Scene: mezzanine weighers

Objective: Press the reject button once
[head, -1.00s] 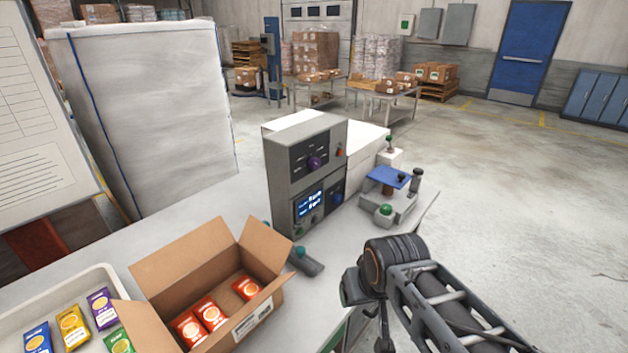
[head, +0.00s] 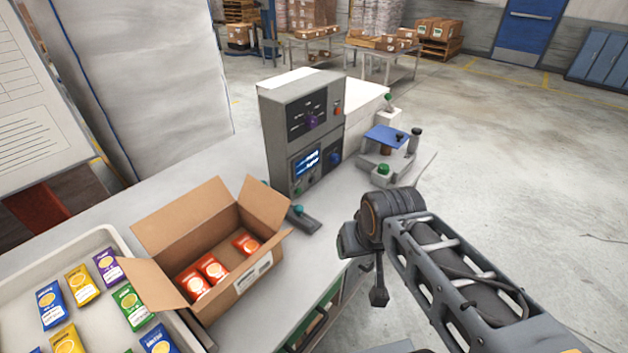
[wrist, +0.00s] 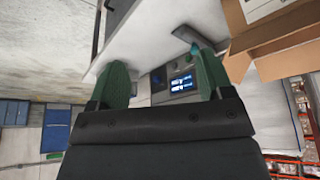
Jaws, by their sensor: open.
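The grey control unit (head: 285,140) stands on the counter. Its upper face has a purple knob (head: 311,120) and a small red button (head: 337,110). Its lower face has a lit blue display (head: 306,162), a blue knob (head: 335,159) and small controls below the display. The labels are too small to read, so I cannot tell which control is the reject button. My gripper (wrist: 162,75) shows two green fingers spread apart, with nothing between them that it grips. The display (wrist: 181,83) shows beyond the fingers. In the head view the gripper's fingers are not clear.
An open carton (head: 185,222) with orange packets stands left of the unit, beside a white tray (head: 105,240) of coloured packets. A teal-knobbed handle (head: 304,218) lies in front of the unit. A blue-topped device (head: 387,138) stands to its right. The floor at right is clear.

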